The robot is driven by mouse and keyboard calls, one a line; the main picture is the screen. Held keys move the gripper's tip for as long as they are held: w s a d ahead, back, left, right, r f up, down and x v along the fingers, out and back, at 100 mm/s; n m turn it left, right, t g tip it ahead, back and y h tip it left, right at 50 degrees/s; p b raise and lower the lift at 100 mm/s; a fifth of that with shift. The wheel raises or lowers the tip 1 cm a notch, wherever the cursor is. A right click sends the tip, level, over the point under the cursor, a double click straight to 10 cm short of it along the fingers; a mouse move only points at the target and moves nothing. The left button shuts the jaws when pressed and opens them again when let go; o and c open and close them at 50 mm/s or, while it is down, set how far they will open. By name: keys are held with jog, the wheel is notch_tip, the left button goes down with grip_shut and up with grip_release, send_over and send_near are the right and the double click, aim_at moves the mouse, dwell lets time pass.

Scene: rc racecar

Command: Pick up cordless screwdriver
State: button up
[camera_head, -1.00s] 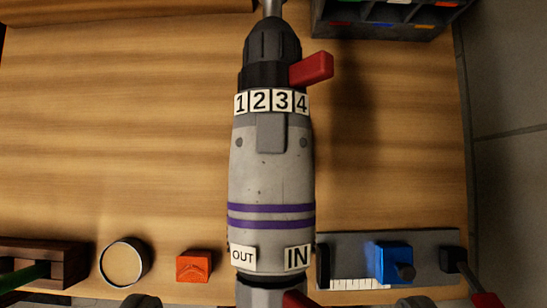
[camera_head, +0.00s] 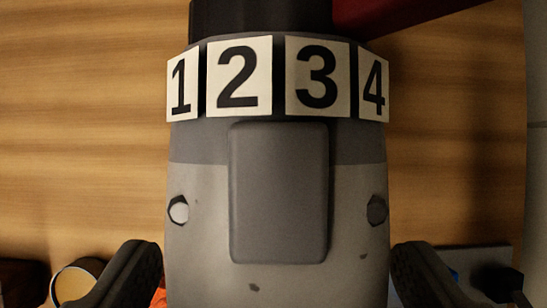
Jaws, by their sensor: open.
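The cordless screwdriver (camera_head: 200,235) fills the middle of the view, very close to the camera. It has a grey body, a dark grey panel on top and white labels numbered 1 to 4 around its collar. My gripper (camera_head: 275,268) is open, with one dark finger on each side of the grey body. The fingers look apart from the body, with narrow gaps; their depth relative to it is hard to judge.
A round container (camera_head: 76,282) sits at the lower left. A grey tray (camera_head: 485,258) is partly hidden behind the right finger. The table's right edge (camera_head: 524,150) borders a grey floor.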

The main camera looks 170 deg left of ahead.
jog(key=shift+f, duration=0.2)
jog(key=shift+c, duration=0.2)
jog(key=c, duration=1.4)
jog(key=shift+r, duration=0.1)
jog(key=shift+r, duration=7.25)
